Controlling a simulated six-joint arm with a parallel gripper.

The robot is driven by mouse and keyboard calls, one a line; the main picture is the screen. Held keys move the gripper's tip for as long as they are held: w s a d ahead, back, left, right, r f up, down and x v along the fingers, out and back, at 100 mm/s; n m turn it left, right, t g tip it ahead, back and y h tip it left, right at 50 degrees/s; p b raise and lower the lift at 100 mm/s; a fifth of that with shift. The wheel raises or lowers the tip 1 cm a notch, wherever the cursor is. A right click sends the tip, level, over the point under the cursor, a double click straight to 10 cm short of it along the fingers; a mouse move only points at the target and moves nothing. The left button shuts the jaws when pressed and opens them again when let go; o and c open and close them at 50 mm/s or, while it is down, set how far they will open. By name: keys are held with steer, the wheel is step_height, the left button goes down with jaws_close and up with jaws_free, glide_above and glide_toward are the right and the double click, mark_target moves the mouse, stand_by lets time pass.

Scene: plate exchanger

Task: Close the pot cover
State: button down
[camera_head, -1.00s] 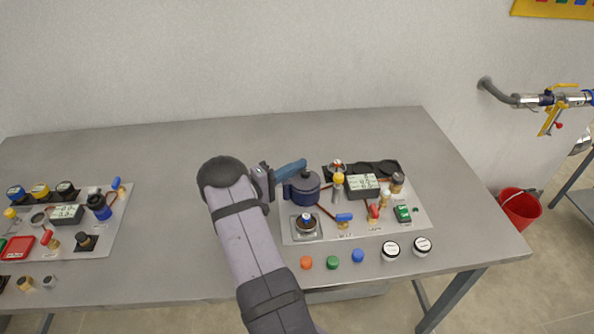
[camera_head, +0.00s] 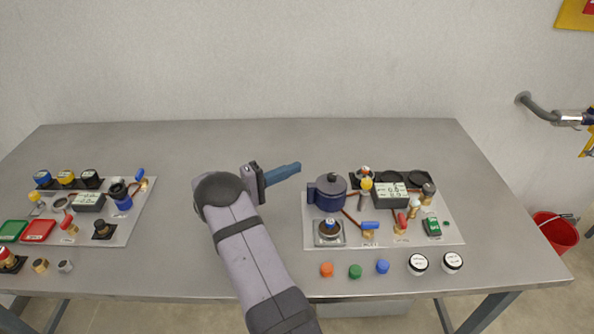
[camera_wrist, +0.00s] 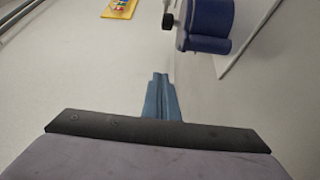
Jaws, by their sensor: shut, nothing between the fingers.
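The dark blue pot (camera_head: 325,196) stands at the left end of the right-hand panel, beside the small burner. In the wrist view the pot (camera_wrist: 205,28) shows at the upper right. My gripper (camera_head: 298,167) is shut and empty, its blue fingers pointing right over the table. It is apart from the pot, above and to the left of it in the head view. In the wrist view the closed fingers (camera_wrist: 159,80) sit in the middle.
The right panel (camera_head: 447,207) holds a burner (camera_head: 329,232), valves and a meter (camera_head: 389,194). Several caps lie in front. A left panel (camera_head: 120,227) carries similar parts and red and green trays.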

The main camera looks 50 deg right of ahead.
mark_target(322, 183)
steer(key=shift+n+t, duration=0.3)
steer(key=s+d+p, duration=0.4)
steer(key=s+d, duration=0.1)
steer(key=s, duration=0.1)
steer(key=shift+d+r+p, duration=0.15)
steer(key=shift+d+p, duration=0.15)
steer(key=shift+p, duration=0.05)
steer(key=shift+s+a+p, duration=0.35)
steer(key=shift+s+a, duration=0.15)
steer(key=shift+s, duration=0.2)
steer(key=shift+f, duration=0.2)
steer(key=shift+s+a+p, duration=0.2)
steer(key=shift+s+p, duration=0.15)
steer(key=shift+s, duration=0.05)
steer(key=shift+s+f, duration=0.1)
